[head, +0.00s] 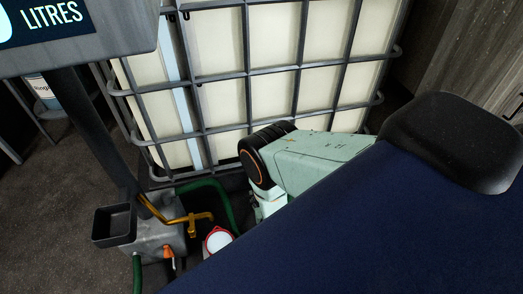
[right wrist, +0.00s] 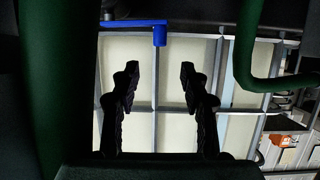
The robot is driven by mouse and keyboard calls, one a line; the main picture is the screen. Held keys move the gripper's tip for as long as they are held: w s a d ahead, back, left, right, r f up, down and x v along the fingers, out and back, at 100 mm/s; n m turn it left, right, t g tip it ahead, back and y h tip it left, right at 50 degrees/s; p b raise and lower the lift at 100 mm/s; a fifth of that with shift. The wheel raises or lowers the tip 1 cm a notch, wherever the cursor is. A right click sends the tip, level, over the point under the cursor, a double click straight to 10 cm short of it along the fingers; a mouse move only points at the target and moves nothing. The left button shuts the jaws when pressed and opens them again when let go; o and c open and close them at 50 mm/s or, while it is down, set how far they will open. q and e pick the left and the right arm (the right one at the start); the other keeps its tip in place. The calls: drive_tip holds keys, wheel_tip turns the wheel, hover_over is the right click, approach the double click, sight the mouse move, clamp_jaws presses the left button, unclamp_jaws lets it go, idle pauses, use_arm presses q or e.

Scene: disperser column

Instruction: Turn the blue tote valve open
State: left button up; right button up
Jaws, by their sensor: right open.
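The blue tote valve handle (right wrist: 160,34) shows at the top middle of the right wrist view, as a flat bar running left from a short downward end. My right gripper (right wrist: 160,76) is open and empty. Its two dark fingers sit below the handle in that picture, apart from it, with the gap roughly in line with the handle's right end. The caged white tote (head: 222,80) fills the upper middle of the head view. My right arm reaches down in front of it and hides its own gripper there. The valve is hidden in the head view. My left gripper is in neither view.
A green hose (head: 222,192) curves along the tote's foot. A grey unit (head: 152,240) with a yellow tap (head: 192,218) and a black tray (head: 114,225) stands at lower left. A litres display (head: 75,30) overhangs at upper left. Thick green tubing (right wrist: 246,50) flanks the right wrist view.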

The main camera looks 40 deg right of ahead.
drive_tip(key=shift+w+d, duration=0.15)
drive_tip(key=shift+w, duration=0.1)
drive_tip(key=shift+c, duration=1.4)
drive_tip(key=w+d+g+p, duration=0.1)
drive_tip(key=w, duration=0.1)
drive_tip(key=w+d+g+p, duration=0.1)
drive_tip(key=w+g+p, duration=0.1)
drive_tip(key=w, duration=0.1)
drive_tip(key=w+d+n+g+y+p, duration=0.1)
drive_tip(key=w+d+p, duration=0.1)
drive_tip(key=shift+w+f, duration=0.1)
drive_tip(key=shift+w, duration=0.05)
clamp_jaws()
drive_tip(key=w+r+n+g+y+p, duration=0.2)
drive_tip(key=w+r+g+y+p, duration=0.25)
drive_tip(key=r, duration=0.25)
drive_tip(key=b+x, duration=0.9)
drive_tip(key=b, duration=0.3)
drive_tip(key=shift+d+f+n, duration=0.3)
drive_tip(key=shift+d, duration=0.1)
